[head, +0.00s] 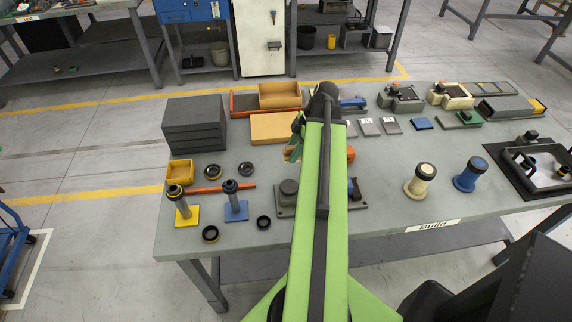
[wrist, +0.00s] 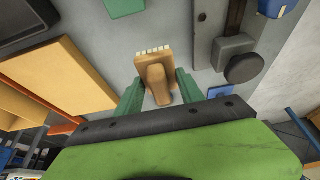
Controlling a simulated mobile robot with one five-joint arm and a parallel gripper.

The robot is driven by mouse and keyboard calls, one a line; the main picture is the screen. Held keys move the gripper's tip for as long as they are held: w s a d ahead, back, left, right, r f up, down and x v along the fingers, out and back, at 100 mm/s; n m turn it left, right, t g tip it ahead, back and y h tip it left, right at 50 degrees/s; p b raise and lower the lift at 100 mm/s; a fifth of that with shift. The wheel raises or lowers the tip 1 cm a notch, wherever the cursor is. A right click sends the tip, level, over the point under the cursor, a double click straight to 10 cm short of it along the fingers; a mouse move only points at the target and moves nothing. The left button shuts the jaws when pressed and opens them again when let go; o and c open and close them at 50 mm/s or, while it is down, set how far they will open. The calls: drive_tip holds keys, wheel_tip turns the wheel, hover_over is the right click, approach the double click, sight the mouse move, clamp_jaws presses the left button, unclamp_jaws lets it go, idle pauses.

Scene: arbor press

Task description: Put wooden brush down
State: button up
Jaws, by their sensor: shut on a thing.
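The wooden brush (wrist: 156,72) is between the two green fingers of my gripper (wrist: 159,92) in the wrist view, its pale bristles pointing away from the gripper. My gripper is shut on it. In the head view, a small brown part of the brush (head: 290,153) shows beside my green fingers (head: 296,138), left of my arm, over the middle of the workbench (head: 375,205). My arm hides much of the gripper there. I cannot tell whether the brush touches the bench top.
A stack of dark grey blocks (head: 194,122) and a tan box (head: 274,127) stand to the left. A dark press-like base (head: 285,205) is in front, partly behind my arm. Cream (head: 420,180) and blue (head: 469,175) knobbed pieces stand right.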

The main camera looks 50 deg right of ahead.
sight(285, 149)
drive_tip(key=w+f, duration=0.1)
drive_tip(key=w+f+b, duration=0.1)
drive_tip(key=w, duration=0.1)
drive_tip(key=shift+w+a, duration=0.1)
drive_tip(key=shift+w, duration=0.1)
wheel_tip(285, 149, down, 4)
drive_tip(key=b, duration=0.4)
drive_tip(key=shift+f, duration=0.25)
drive_tip(key=shift+r, duration=0.25)
drive_tip(key=shift+f, duration=0.2)
drive_tip(key=o, duration=1.2)
drive_tip(key=shift+r, duration=0.1)
